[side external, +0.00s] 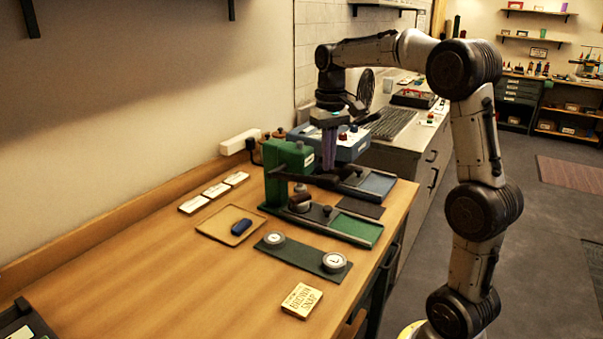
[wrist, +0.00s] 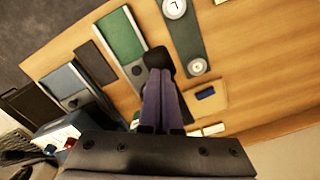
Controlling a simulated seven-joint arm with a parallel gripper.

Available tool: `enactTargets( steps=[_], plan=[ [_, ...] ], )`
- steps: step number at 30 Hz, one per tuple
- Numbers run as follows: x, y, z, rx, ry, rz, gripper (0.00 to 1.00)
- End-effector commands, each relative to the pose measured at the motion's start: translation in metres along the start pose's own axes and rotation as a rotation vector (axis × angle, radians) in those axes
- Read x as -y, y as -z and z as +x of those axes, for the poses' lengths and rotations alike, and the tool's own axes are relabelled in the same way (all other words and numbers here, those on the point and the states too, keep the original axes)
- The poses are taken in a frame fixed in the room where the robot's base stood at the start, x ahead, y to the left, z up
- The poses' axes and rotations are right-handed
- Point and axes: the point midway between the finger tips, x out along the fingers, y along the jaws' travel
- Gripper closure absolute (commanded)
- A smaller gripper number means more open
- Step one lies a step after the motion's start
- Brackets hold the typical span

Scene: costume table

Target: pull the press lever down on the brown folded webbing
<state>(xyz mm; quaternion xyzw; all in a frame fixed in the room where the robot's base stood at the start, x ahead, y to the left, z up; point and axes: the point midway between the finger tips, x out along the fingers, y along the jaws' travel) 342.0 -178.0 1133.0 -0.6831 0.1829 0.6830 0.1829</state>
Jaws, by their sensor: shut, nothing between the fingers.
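The green press (side external: 290,165) stands near the back of the wooden table. Its dark lever (side external: 302,178) sticks out to the right, roughly level; the black end (wrist: 158,58) shows in the wrist view. A small brown piece (side external: 300,203), seemingly the folded webbing, sits low under the press head; I cannot make out its folds. My gripper (side external: 329,172) points down with its purple fingers shut and empty. Its tips are at the lever's outer part, close to or touching it. In the wrist view the fingers (wrist: 163,78) overlap the black end; contact is unclear.
A green tray (side external: 357,227) and a blue-grey tray (side external: 378,183) lie by the press. A blue box-like machine (side external: 350,148) stands behind.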

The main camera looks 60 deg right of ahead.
Motion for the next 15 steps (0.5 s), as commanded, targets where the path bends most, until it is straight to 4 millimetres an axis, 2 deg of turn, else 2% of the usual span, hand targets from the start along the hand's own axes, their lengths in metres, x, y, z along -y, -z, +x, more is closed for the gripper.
enactTargets(
  steps=[15],
  plan=[
    [0.0, 0.0001, 0.0091, 0.001, 0.0, 0.0, 1.0]
  ],
)
